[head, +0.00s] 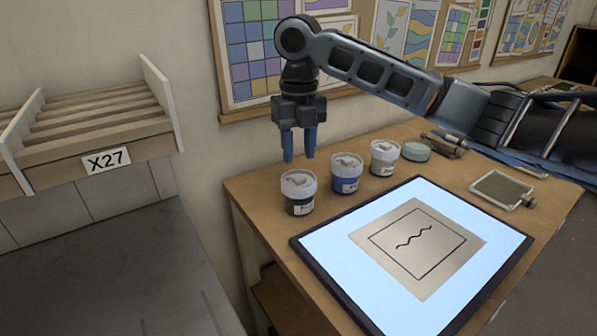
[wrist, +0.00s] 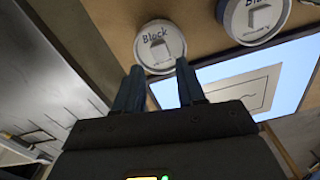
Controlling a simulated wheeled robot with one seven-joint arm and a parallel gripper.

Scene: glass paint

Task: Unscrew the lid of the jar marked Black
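The jar marked Black (head: 298,193) stands upright on the wooden table near its left edge, with dark contents and a white lid on top. In the wrist view its lid (wrist: 158,46) shows the word "Black" and a raised grip. My gripper (head: 299,158) points down above and close to this jar, apart from the lid. Its two blue fingers are spread with nothing between them, and in the wrist view the fingertips (wrist: 158,68) frame the near side of the lid.
A blue paint jar (head: 346,174) and a third jar (head: 384,158) stand in a row to the right. A lit panel (head: 330,262) with a drawing lies in front. A rack labelled X27 (head: 100,150) is at left. A small tray (head: 502,190) lies at right.

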